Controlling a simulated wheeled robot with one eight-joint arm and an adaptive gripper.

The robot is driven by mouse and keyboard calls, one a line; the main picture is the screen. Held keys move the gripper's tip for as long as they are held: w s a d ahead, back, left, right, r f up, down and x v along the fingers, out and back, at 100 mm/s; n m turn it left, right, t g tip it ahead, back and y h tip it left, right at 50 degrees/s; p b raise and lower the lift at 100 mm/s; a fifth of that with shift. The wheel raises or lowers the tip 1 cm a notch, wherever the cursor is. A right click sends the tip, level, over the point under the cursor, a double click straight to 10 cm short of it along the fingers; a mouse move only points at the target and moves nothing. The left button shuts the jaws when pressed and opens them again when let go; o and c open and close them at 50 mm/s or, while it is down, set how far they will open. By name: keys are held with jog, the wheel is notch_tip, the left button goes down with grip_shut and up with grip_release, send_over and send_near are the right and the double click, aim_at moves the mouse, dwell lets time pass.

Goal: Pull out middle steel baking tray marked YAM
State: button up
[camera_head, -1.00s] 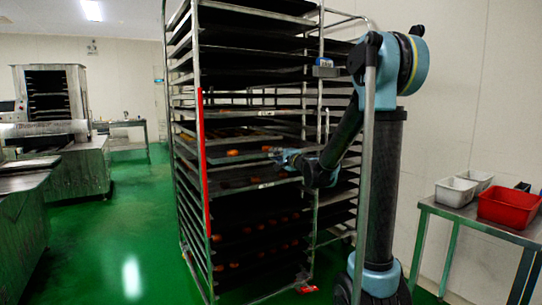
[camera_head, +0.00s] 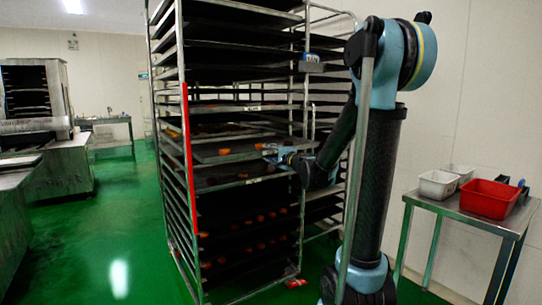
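A tall steel rack (camera_head: 189,160) with a red strip on its front left post holds many dark trays. The middle steel tray (camera_head: 235,156) carries several orange pieces. A tray above (camera_head: 215,108) and a tray below (camera_head: 225,186) show small white labels on their front edges, too small to read. No label can be read on the middle tray. My gripper (camera_head: 272,152) is at the right part of the middle tray's front edge, touching or very close to it. The fingers are too small to tell whether they are closed on the edge.
A steel table (camera_head: 460,208) at the right holds a red bin (camera_head: 489,198) and white bins (camera_head: 438,184). Steel machines (camera_head: 60,165) stand at the left. Green floor (camera_head: 115,220) is clear left of the rack. The wall is close behind the rack.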

dwell(0.3)
jog(key=v, duration=1.2)
jog(key=shift+f, duration=0.1)
jog(key=s+a+f+n+g+h, duration=0.1)
jog(key=s+f+n+g+h, duration=0.1)
jog(key=s+f+n+g, duration=0.85)
jog(key=s+d+f+g+h, duration=0.1)
jog(key=s+d+f+h, duration=0.3)
jog(key=s, duration=0.6)
jog(key=s+d+f+g+h, duration=0.1)
jog(key=s+d+f+h, duration=0.3)
jog(key=s+d+f, duration=0.5)
jog(key=shift+s+d+f+n, duration=0.25)
jog(key=shift+s+d+n, duration=0.2)
jog(key=shift+s+d, duration=0.25)
jog(key=shift+a, duration=0.1)
